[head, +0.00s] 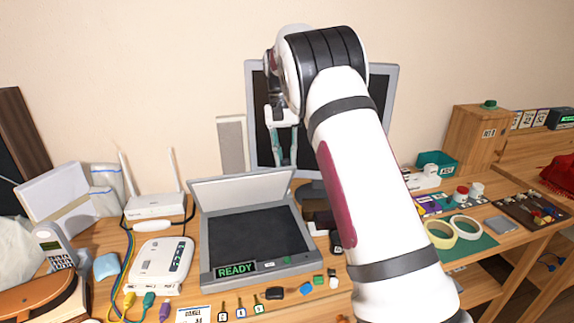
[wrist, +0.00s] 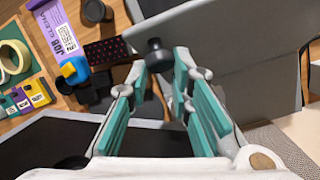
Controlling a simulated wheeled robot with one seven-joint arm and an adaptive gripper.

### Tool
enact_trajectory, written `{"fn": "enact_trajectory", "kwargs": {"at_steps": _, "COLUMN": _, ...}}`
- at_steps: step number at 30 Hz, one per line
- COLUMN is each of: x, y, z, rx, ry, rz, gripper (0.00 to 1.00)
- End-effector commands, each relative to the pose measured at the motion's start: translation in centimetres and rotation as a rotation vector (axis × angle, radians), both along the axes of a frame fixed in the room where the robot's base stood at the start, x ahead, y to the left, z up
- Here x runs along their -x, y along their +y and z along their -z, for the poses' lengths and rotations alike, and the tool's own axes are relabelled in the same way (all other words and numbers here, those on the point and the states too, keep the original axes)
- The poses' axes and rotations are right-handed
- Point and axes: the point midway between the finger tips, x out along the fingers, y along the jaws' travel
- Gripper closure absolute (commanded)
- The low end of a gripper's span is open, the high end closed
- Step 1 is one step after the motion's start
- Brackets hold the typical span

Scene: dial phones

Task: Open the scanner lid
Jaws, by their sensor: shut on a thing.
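The scanner (head: 304,261) stands on the desk with a READY display on its front edge. Its pale grey lid (head: 240,188) is raised at the back, tilted up, and the dark glass bed (head: 250,235) is uncovered. My gripper (head: 286,163) is at the lid's upper right edge, pointing down. In the wrist view my gripper's teal-padded fingers (wrist: 162,65) close around a dark knob (wrist: 155,53) at the lid's edge. The far side of the knob is hidden.
A monitor (head: 256,100) stands behind the scanner, partly covered by my arm. A white router (head: 155,205) and a white device (head: 161,262) stand at left. Small keys and coloured blocks (head: 305,289) lie in front. Tape rolls (head: 440,234) lie at right.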

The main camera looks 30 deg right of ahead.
Motion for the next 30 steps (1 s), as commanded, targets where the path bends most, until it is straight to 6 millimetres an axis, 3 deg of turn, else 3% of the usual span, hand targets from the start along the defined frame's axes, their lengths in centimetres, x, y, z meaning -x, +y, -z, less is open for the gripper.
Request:
{"fn": "enact_trajectory", "kwargs": {"at_steps": 1, "x": -1.0, "y": 0.9, "z": 0.4, "rx": -0.015, "ry": -0.009, "rz": -0.010, "gripper": 1.00}}
{"fn": "enact_trajectory", "kwargs": {"at_steps": 10, "x": -3.2, "y": 0.5, "z": -0.5, "rx": -0.016, "ry": -0.006, "rz": -0.010, "gripper": 0.98}}
{"fn": "enact_trajectory", "kwargs": {"at_steps": 15, "x": -2.9, "y": 0.2, "z": -0.8, "rx": -0.012, "ry": -0.003, "rz": -0.006, "gripper": 0.60}}
{"fn": "enact_trajectory", "kwargs": {"at_steps": 30, "x": -2.0, "y": 0.1, "z": -0.7, "rx": -0.009, "ry": 0.001, "rz": -0.003, "gripper": 0.59}}
